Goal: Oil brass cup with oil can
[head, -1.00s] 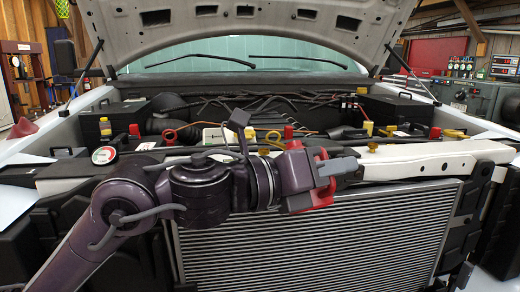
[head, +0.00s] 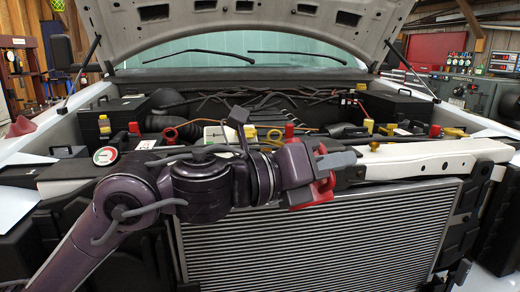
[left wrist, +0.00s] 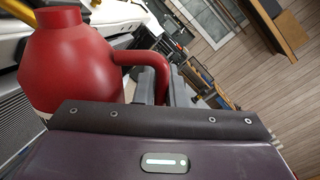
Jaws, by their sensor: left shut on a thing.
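My left gripper (head: 338,160) is shut on the red oil can (head: 318,190), in front of the engine bay's front crossbar. In the head view the arm hides most of the can. In the left wrist view the oil can (left wrist: 70,62) shows large, with a rounded body, a narrow neck and a curved handle between the gripper fingers (left wrist: 165,85). A small brass-coloured piece (head: 374,146), possibly the brass cup, sits by the pale crossbar, right of the gripper and apart from it. The can's spout tip is hidden. My right gripper is out of view.
The radiator (head: 320,235) stands below the pale crossbar (head: 430,158). Yellow and red caps, hoses and a round gauge (head: 105,156) crowd the engine bay. The raised hood (head: 250,25) hangs above. Wooden floor (left wrist: 265,120) is open at right in the wrist view.

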